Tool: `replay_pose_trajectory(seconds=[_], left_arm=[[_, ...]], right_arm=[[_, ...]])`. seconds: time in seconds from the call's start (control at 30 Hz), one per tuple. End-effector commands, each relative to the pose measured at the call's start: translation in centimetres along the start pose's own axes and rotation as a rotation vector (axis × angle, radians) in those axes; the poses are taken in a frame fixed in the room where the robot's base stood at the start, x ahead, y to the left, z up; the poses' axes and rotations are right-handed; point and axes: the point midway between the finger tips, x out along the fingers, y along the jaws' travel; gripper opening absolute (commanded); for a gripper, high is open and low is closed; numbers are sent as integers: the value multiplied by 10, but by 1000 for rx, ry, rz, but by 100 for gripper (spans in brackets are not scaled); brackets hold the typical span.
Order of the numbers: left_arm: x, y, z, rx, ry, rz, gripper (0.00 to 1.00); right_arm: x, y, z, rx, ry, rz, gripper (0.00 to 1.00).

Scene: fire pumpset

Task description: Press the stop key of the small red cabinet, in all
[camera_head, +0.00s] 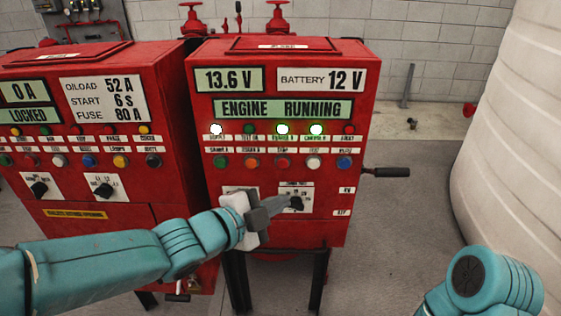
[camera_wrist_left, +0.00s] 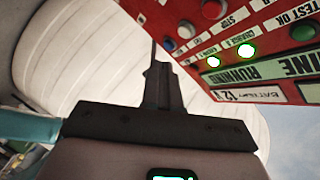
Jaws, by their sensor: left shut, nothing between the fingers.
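The small red cabinet (camera_head: 335,216) stands right of centre in the head view, with "ENGINE RUNNING" on its display. Its lower key row has green, orange, red, white and blue keys. The red key (camera_head: 283,163) in the middle appears to be the stop key; in the wrist view a red key (camera_wrist_left: 212,9) sits beside a "STOP" label. My left gripper (camera_head: 282,202) is shut and empty, below the key row and in front of the selector switches. It also shows in the wrist view (camera_wrist_left: 156,72), apart from the keys. My right gripper is out of view.
A wider red cabinet (camera_head: 105,190) stands close on the left. A black-gripped handle (camera_head: 390,172) sticks out from the small cabinet's right side. A large pale ribbed tank (camera_head: 515,140) stands at the right. Two selector switches, one partly hidden, sit below the keys.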

Motion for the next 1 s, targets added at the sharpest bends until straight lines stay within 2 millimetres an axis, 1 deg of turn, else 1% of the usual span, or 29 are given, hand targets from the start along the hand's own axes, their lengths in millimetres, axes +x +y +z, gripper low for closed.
replay_pose_trajectory(seconds=[0.33, 0.47, 0.57, 0.8, 1.0], left_arm=[[2, 0, -1, 0, 1, 1, 0], [6, -6, 1, -1, -1, 0, 0], [13, -12, 6, -2, -2, 1, 0], [37, -31, 24, -2, -2, 1, 0], [54, -41, 36, -1, -2, 1, 0]], right_arm=[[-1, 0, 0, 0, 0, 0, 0], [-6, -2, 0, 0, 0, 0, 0], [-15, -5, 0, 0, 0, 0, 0], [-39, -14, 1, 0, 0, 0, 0], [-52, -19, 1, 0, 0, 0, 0]])
